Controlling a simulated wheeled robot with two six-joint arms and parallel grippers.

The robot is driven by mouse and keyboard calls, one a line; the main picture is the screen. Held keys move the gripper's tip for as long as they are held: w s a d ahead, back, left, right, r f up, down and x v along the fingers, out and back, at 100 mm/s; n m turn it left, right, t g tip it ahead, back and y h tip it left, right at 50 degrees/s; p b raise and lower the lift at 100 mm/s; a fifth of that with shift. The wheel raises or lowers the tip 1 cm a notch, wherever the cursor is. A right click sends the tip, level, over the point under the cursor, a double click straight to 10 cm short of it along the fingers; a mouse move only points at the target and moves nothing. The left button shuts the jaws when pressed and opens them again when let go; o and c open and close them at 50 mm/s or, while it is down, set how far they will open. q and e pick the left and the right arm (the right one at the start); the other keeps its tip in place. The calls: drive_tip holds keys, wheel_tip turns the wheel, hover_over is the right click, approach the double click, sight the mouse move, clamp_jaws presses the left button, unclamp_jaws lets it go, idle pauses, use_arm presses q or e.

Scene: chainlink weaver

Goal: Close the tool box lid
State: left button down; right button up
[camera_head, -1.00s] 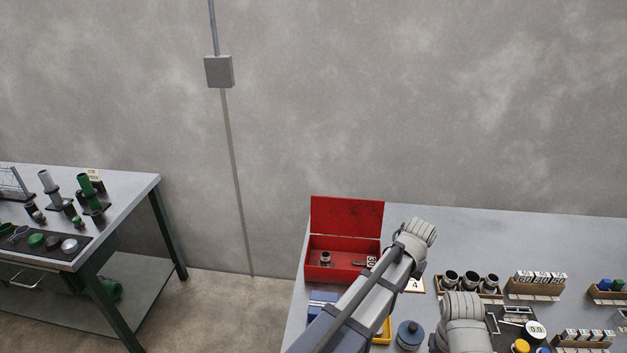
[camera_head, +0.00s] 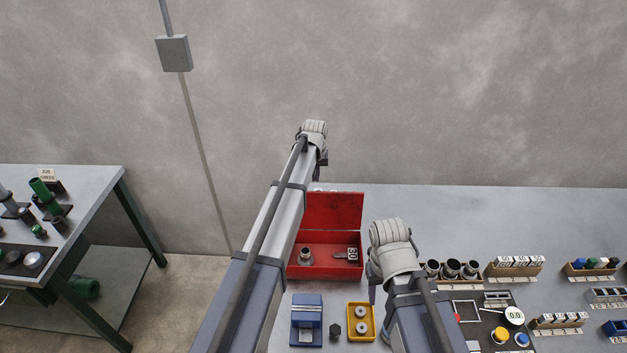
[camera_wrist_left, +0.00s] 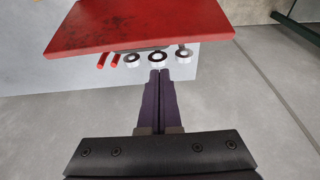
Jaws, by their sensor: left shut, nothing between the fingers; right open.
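The red tool box (camera_head: 325,270) stands open on the grey bench. Its red lid (camera_head: 335,212) is raised upright at the back, and my left arm covers the box's left side. My left gripper (camera_head: 317,178) is near the lid's top left, mostly hidden by its wrist. In the left wrist view its fingers (camera_wrist_left: 158,76) are shut and empty, below the red lid panel (camera_wrist_left: 140,25) in the picture; contact cannot be told. My right gripper (camera_head: 372,290) is open, low at the box's front right corner, partly hidden by its own wrist.
A metal part (camera_head: 305,256) sits inside the box. A blue block (camera_head: 306,320) and a yellow tray (camera_head: 361,322) stand in front. Cups (camera_head: 452,268) and a dark tray (camera_head: 470,310) lie to the right. The bench behind the right arm is clear.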

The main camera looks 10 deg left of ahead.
sight(325, 207)
use_arm(q)
drive_tip(key=b+x, duration=0.8)
drive_tip(key=x, duration=0.1)
drive_tip(key=shift+f+b, duration=0.35)
drive_tip(key=shift+b, duration=0.05)
